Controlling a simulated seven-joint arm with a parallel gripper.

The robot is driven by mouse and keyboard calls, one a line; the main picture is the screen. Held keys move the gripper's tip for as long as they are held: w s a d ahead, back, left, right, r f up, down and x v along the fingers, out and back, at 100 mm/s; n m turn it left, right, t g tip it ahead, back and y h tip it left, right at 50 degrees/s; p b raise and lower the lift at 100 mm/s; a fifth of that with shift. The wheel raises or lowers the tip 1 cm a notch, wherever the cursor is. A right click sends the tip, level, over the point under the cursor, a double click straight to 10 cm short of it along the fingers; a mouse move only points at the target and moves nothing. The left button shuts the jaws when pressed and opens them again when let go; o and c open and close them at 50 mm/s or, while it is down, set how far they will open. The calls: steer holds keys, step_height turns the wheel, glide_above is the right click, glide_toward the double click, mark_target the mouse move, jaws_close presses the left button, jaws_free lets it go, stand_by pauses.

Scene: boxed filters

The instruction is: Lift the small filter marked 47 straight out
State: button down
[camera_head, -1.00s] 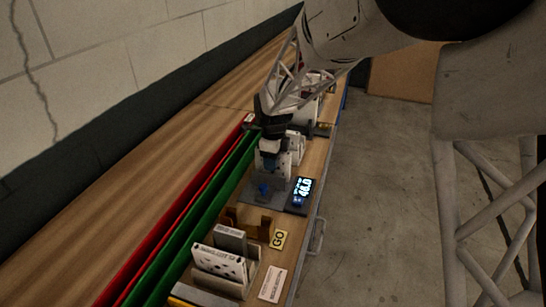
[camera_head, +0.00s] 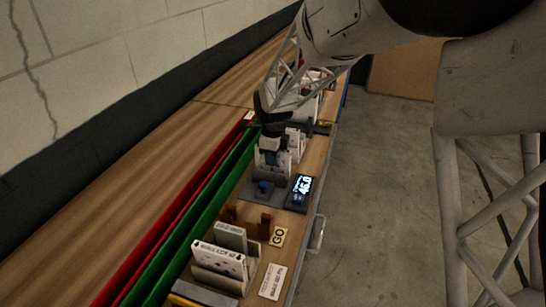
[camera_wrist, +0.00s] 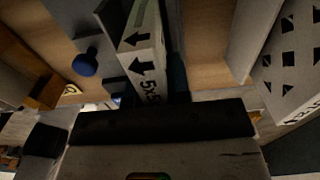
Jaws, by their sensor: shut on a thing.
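My gripper (camera_head: 272,150) is over the grey fixture with the blue knob. It is shut on a white boxed filter, seen edge-on in the wrist view (camera_wrist: 146,55). Black arrows and lettering like "5x5" run along that edge. The number 47 cannot be read on it. The jaws and wrist hide part of the filter. I cannot tell whether its lower end is clear of the fixture.
A lit display (camera_head: 302,189) reads about 46.0 next to the blue knob (camera_head: 263,186). A brown wooden holder (camera_head: 248,220), a yellow GO tag (camera_head: 278,236) and a rack with a white filter (camera_head: 219,260) stand nearer. Green (camera_head: 205,215) and red (camera_head: 185,205) rails run along the left.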

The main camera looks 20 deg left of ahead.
steer(key=shift+s, duration=0.55)
stand_by(1.2)
steer(key=c, duration=1)
jaws_free()
steer(key=shift+r, duration=0.2)
step_height(320, 180, up, 8)
steer(key=shift+f, duration=0.2)
